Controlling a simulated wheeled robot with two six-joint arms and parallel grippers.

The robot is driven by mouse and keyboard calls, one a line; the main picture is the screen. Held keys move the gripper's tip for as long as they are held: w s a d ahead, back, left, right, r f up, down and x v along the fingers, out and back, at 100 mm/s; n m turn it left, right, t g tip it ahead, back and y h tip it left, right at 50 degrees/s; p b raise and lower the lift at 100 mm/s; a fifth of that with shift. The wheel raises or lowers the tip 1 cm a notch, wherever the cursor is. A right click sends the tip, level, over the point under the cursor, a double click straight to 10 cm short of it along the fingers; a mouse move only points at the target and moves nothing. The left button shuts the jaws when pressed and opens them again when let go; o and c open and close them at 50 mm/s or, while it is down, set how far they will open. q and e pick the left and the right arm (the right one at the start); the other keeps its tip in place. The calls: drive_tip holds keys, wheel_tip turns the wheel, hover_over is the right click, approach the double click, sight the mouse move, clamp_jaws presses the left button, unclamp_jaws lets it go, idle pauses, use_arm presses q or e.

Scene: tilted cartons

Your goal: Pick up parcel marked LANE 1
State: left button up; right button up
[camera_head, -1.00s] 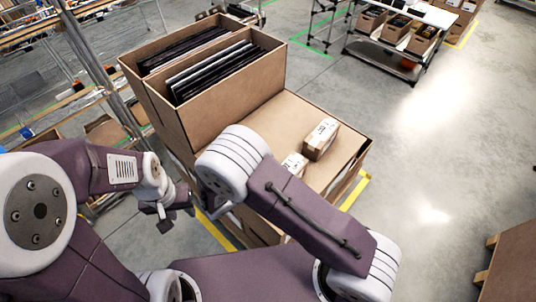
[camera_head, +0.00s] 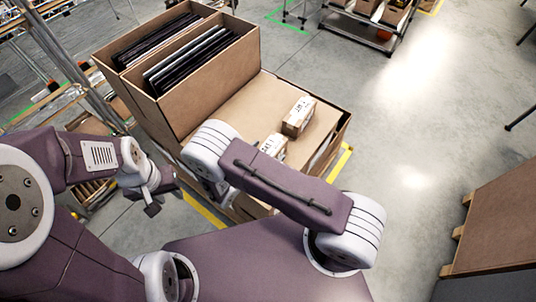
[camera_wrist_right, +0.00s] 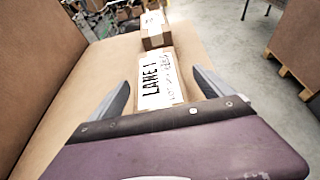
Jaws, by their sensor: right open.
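The parcel marked LANE 1 (camera_wrist_right: 158,82) is a small brown box with a white label, lying on the flat carton top (camera_wrist_right: 92,88). In the right wrist view it lies between the two fingers of my right gripper (camera_wrist_right: 163,90), which is open with a gap on each side. In the head view this parcel (camera_head: 274,147) is partly hidden behind my right arm, and the right gripper is hidden there. A second labelled parcel (camera_head: 299,115) lies beyond it and also shows in the right wrist view (camera_wrist_right: 155,30). My left gripper (camera_head: 160,199) hangs left of the cartons, its jaws unclear.
Tall open cartons (camera_head: 200,83) holding dark flat items stand at the back left of the carton top. A metal rack (camera_head: 84,60) stands at the left. A wooden crate (camera_head: 495,235) is at the right. The grey floor between is clear.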

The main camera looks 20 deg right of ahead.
drive_tip(key=shift+w+d+f, duration=0.35)
drive_tip(key=shift+w+f, duration=0.05)
drive_tip(key=shift+w, duration=0.3)
drive_tip(key=shift+s+r, duration=0.15)
drive_tip(key=shift+s, duration=0.1)
drive_tip(key=c, duration=1.2)
drive_tip(key=shift+w, duration=0.1)
drive_tip(key=c, duration=0.7)
